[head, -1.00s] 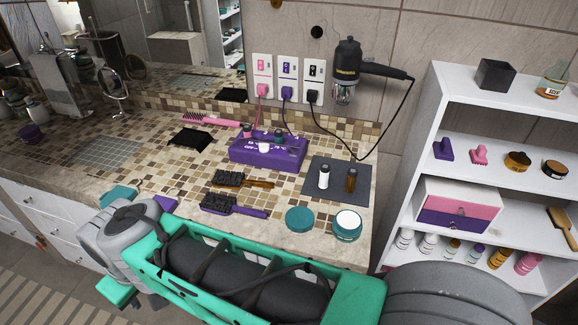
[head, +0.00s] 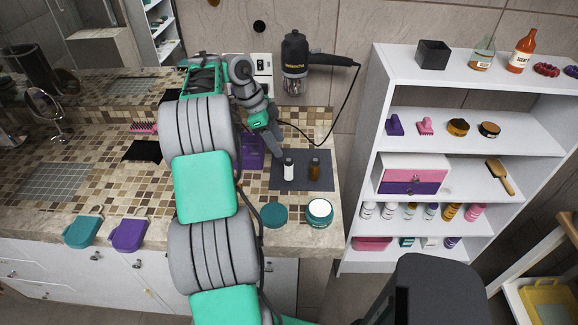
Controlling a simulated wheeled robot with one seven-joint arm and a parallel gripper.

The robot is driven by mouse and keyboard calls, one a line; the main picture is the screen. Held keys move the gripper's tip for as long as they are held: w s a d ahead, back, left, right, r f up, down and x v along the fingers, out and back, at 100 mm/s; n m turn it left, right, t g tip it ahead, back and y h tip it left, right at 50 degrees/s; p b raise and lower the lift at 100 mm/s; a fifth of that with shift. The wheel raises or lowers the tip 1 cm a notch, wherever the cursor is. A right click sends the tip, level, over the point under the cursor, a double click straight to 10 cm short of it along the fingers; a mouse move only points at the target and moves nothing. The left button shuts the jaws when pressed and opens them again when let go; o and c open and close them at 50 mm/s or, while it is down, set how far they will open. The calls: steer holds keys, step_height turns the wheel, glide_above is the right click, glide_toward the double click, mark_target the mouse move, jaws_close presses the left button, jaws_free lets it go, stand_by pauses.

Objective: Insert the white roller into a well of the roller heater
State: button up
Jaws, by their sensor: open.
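The white roller (head: 289,171) appears to be the small white cylinder with a dark top standing upright on a dark grey mat (head: 299,184). The purple roller heater (head: 252,152) is on the tiled counter left of the mat. My arm hides most of it, and its wells cannot be made out. My gripper (head: 279,152) is open, pointing down just behind and slightly left of the white roller's top. Whether it touches the roller cannot be told.
A brown bottle (head: 314,170) stands on the mat right of the roller. A teal lid (head: 273,215) and an open jar (head: 319,212) are in front. A hair dryer (head: 295,65) hangs on the wall, its cord behind the mat. A white shelf (head: 440,150) stands at right.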

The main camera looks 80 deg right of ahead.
mark_target(288, 160)
steer(key=shift+m, duration=0.3)
steer(key=x, duration=0.2)
steer(key=b+x, duration=0.1)
steer(key=x, duration=0.4)
steer(key=shift+s+a+f, duration=0.2)
steer(key=shift+s+a, duration=0.05)
steer(key=shift+s, duration=0.2)
steer(key=shift+d+f, duration=0.1)
steer(key=shift+f, duration=0.1)
jaws_close()
